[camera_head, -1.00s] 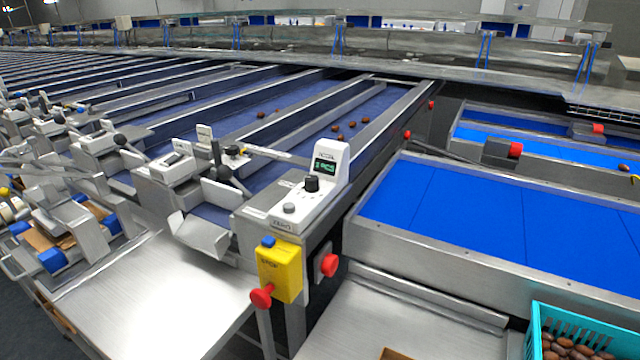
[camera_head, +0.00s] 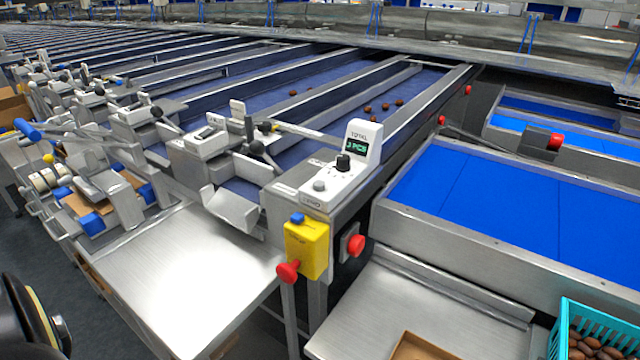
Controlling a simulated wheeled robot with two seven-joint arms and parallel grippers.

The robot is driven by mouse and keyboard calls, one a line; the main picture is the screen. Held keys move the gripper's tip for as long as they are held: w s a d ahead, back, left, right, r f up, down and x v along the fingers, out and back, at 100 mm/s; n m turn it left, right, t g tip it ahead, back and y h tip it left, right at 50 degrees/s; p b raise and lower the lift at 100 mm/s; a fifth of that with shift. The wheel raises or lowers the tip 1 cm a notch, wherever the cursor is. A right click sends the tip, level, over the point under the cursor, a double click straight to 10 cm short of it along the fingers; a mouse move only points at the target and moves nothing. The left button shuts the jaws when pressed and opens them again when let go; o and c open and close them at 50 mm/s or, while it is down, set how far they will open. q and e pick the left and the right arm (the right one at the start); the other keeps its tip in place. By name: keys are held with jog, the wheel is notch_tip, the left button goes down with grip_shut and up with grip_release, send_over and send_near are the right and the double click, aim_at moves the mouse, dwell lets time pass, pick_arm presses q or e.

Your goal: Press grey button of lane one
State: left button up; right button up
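The grey button (camera_head: 319,186) is a small round knob on the white control box (camera_head: 356,146) at the end of the nearest lane, which I take as lane one. It sits in front of a larger black knob (camera_head: 343,162). The box's small screen (camera_head: 357,146) shows green text that looks like "3 PCS". Nothing touches or covers the button. Neither of my grippers can be made out in view. A dark rounded part at the lower left edge may be my own arm.
Below the box hang a yellow stop box (camera_head: 307,248) with a red knob (camera_head: 288,271) and a second red button (camera_head: 356,245). A metal chute (camera_head: 232,208) and bare steel table (camera_head: 190,270) lie left. A blue belt (camera_head: 500,205) and teal crate (camera_head: 562,335) are right.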

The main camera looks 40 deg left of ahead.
pick_arm(q)
grip_shut()
dwell(1.5)
